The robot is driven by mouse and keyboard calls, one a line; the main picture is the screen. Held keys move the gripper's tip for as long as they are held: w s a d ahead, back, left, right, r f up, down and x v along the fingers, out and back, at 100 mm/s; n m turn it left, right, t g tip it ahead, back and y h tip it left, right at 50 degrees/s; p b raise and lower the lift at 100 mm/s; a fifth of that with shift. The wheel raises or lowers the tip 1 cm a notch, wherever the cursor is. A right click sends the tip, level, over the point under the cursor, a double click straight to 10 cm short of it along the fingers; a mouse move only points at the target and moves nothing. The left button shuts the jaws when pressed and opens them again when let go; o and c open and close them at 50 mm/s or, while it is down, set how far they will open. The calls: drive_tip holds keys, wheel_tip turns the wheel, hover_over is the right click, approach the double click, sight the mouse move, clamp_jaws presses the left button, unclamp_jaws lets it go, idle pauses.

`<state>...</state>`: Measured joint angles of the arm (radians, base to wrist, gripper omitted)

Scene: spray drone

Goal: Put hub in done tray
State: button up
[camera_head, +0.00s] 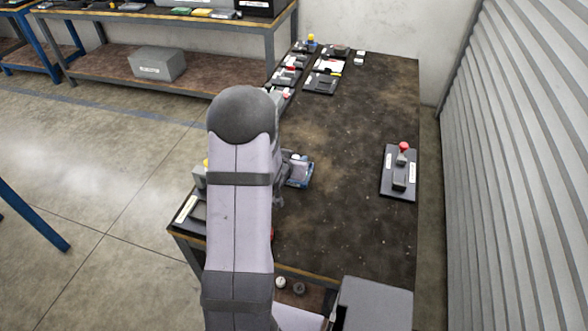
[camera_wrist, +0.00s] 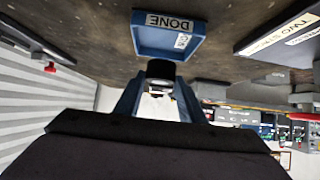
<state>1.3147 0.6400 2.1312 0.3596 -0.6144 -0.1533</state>
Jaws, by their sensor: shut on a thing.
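The blue done tray (camera_wrist: 147,42) lies on the dark table, its DONE label showing at the top of the wrist view. My gripper (camera_wrist: 161,78) is shut on a short dark cylinder, the hub (camera_wrist: 160,68). In the wrist view the hub appears right beside the tray's edge; I cannot tell whether it touches the tray or how high it is.
A black plate with a red-topped part (camera_head: 399,178) stands at the table's right. Several small plates and parts line the back left, including a dark plate (camera_head: 320,83). A labelled dark plate (camera_head: 190,215) lies at the left edge. The table's middle is clear.

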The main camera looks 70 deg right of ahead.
drive_tip(key=shift+f, duration=2.2)
drive_tip(key=shift+f, duration=0.2)
drive_tip(key=o, duration=0.9)
drive_tip(key=shift+o, duration=0.2)
drive_tip(key=shift+r, duration=0.1)
drive_tip(key=shift+r, duration=0.15)
drive_tip(key=v, duration=1.2)
drive_tip(key=shift+b, duration=0.3)
drive_tip(key=shift+a, duration=0.1)
